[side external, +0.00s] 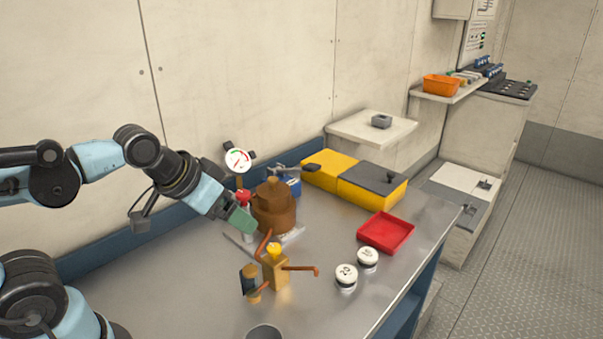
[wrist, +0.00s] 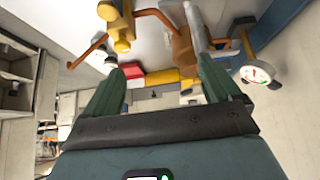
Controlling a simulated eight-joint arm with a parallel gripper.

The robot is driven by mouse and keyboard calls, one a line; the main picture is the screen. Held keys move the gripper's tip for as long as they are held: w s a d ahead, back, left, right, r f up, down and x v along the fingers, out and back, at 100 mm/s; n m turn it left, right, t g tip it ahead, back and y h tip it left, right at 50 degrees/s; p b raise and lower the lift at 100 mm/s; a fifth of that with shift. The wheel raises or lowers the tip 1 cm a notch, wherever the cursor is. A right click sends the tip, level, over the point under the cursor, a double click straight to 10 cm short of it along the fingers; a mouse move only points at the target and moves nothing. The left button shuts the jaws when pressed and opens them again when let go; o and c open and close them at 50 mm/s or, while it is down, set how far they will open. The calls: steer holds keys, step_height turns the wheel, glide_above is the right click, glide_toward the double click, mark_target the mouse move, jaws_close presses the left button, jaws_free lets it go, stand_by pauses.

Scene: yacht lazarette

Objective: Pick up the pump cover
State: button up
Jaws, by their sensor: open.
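A brown, stepped round piece (side external: 273,208), likely the pump cover, stands on a pale plate on the metal bench; I cannot tell where a separate cover begins. It also shows in the wrist view (wrist: 183,48), towards the right fingertip. My gripper (side external: 240,221) has green fingers and is just left of the brown piece in the side view, overlapping its lower left edge. Whether they touch is unclear. In the wrist view my gripper (wrist: 160,72) is open, with nothing held between the fingers.
A brass fitting with copper pipes (side external: 272,267) stands close in front. A gauge (side external: 238,160), red knob (side external: 243,197) and blue part (side external: 291,186) crowd behind. A red tray (side external: 385,233), yellow boxes (side external: 330,170) and two white-topped jars (side external: 346,274) lie right. The front bench is mostly clear.

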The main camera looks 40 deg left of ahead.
step_height(320, 180, up, 5)
steer(key=m+t+h, duration=0.2)
steer(key=t, duration=0.3)
glide_toward(269, 179)
step_height(269, 179, up, 5)
steer(key=f, duration=0.3)
steer(key=shift+w+a+f, duration=0.2)
steer(key=shift+w+f, duration=0.1)
steer(key=shift+f, duration=0.75)
steer(key=shift+w+d+f, duration=0.1)
steer(key=shift+w+f, duration=0.1)
steer(key=shift+f, duration=0.05)
steer(key=shift+d+x, duration=0.15)
steer(key=shift+x, duration=2.75)
steer(key=shift+d+x, duration=0.15)
steer(key=shift+x, duration=2.75)
steer(key=shift+r, duration=0.15)
steer(key=shift+s, duration=0.1)
jaws_close()
